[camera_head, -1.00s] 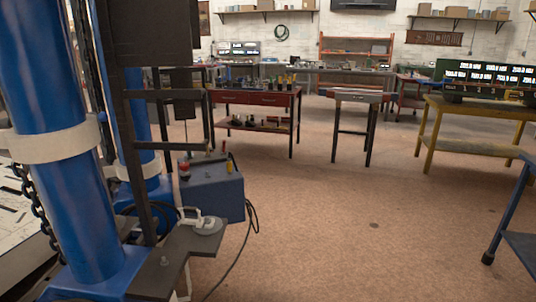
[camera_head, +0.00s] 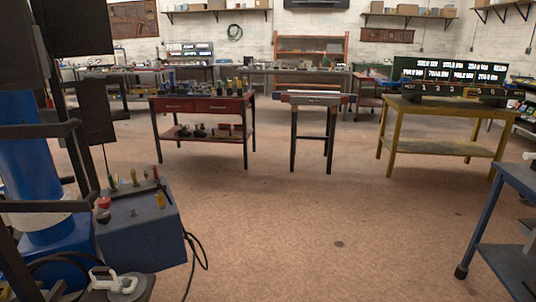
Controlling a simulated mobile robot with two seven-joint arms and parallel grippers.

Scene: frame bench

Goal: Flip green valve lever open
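I cannot make out a green valve lever in the head view. A dark green panel (camera_head: 402,69) with lit text displays stands at the back right. In front of it, a dark numbered unit (camera_head: 440,91) sits on a yellow-framed table (camera_head: 392,112). Neither of my grippers is in view.
At near left stand a blue pillar (camera_head: 26,165) and a blue box (camera_head: 140,235) with small knobs and a trailing black cable (camera_head: 190,262). A red table (camera_head: 203,105) and a narrow table (camera_head: 313,98) stand mid-room. A blue cart (camera_head: 505,262) is at right. The central floor is clear.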

